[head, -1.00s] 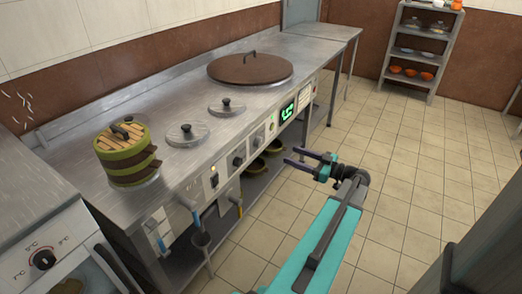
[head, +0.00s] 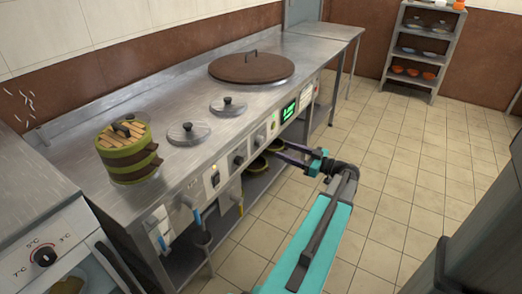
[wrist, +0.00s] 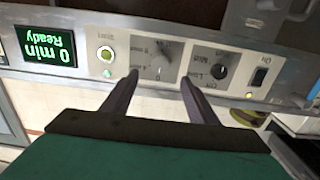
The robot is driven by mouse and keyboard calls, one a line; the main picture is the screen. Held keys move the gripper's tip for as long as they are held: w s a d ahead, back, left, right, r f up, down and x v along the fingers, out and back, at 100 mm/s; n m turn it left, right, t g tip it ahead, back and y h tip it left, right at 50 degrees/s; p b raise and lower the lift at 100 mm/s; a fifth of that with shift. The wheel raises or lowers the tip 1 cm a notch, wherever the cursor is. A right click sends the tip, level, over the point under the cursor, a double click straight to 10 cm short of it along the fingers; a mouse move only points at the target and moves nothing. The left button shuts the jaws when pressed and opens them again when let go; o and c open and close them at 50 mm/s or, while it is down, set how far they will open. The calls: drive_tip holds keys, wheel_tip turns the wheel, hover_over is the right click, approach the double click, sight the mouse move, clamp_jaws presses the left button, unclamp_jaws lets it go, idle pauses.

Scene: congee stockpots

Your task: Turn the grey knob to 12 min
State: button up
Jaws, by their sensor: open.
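The wrist view is upside down. The knob also shows small on the counter front in the head view (head: 259,140). My gripper (wrist: 159,79) is open and empty; its two dark fingers point at the panel, one to each side of the knob in the picture. Contact cannot be told. In the head view my gripper (head: 277,150) is just right of the panel. The green-lit display (wrist: 45,45) reads "0 min Ready".
The tiled floor right of the counter is clear.

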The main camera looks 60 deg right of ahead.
sight(262, 142)
drive_tip(key=w, duration=0.9)
drive_tip(key=shift+w, duration=0.4)
